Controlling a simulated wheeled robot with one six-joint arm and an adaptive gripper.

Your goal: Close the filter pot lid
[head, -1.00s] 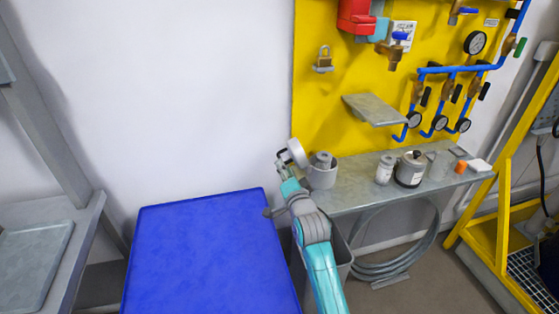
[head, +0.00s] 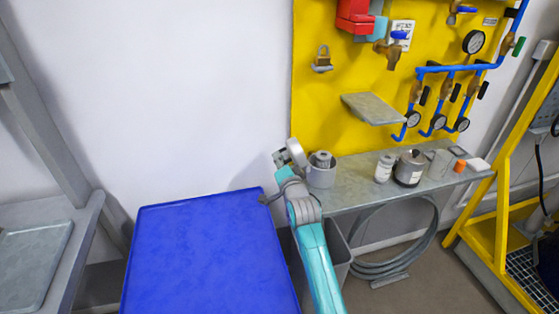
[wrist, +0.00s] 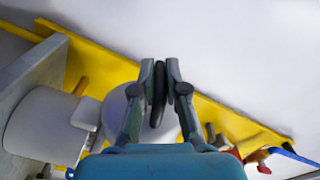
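The filter pot (head: 321,175) is a grey cylinder at the left end of the wall shelf, with a darker grey ribbed piece showing in its mouth. Its lid (head: 296,152) is a pale disc standing up on edge at the pot's left rim, so the pot is open. In the wrist view the pot (wrist: 42,125) lies on its side at left, and the lid (wrist: 117,112) shows behind my fingers. My gripper (wrist: 160,68) has its fingers on both sides of the lid's dark handle (wrist: 158,98), with no clear gap. In the head view my gripper (head: 282,160) is left of the lid.
A white jar (head: 384,168), a grey lidded pot (head: 409,170) and an orange item (head: 460,166) stand farther right on the shelf (head: 350,185). A yellow panel (head: 330,100) with pipes and gauges is behind. A blue tabletop (head: 205,250) at left is clear.

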